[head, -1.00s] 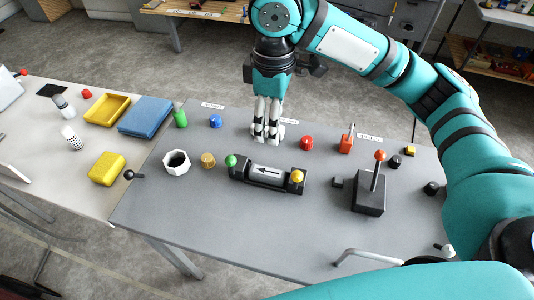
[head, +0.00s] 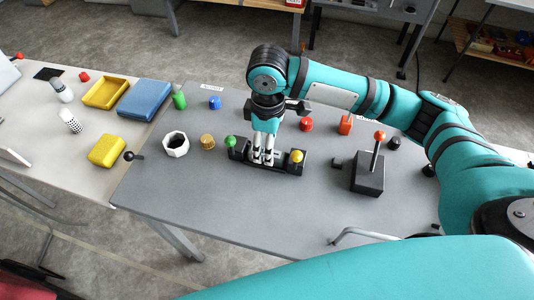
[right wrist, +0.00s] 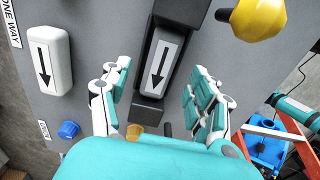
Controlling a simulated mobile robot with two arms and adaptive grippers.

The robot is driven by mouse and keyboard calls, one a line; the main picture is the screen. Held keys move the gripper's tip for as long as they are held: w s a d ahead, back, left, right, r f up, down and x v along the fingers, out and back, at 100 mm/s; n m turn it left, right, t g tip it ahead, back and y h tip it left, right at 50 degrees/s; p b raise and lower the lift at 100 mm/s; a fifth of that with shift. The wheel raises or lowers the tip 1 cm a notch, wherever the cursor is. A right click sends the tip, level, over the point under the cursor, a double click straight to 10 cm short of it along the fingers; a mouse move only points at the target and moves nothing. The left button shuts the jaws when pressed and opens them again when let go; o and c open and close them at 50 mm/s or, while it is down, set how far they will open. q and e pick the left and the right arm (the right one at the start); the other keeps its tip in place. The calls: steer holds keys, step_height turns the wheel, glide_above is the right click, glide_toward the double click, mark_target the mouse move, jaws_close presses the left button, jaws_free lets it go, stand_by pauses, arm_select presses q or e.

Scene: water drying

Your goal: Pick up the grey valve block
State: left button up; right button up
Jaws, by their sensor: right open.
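The grey valve block (right wrist: 160,65) carries a white label with a black arrow. It lies in a black cradle (head: 293,166) on the grey table, between a green knob (head: 230,141) and a yellow knob (head: 296,155). My right gripper (head: 264,159) is over the cradle, pointing down, and hides most of the block in the head view. In the right wrist view my right gripper (right wrist: 160,72) is open, with one finger on each side of the block and a visible gap to both. My left gripper is not in view.
A white block with an arrow (right wrist: 50,60) lies near a "ONE WAY" label. A black lever box (head: 367,174) with an orange-red ball stands right of the cradle. A white octagonal cup (head: 175,144) and a brass knob (head: 207,141) stand left. The table's front is mostly clear.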

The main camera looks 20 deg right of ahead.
steer(key=shift+f, duration=1.4)
jaws_close()
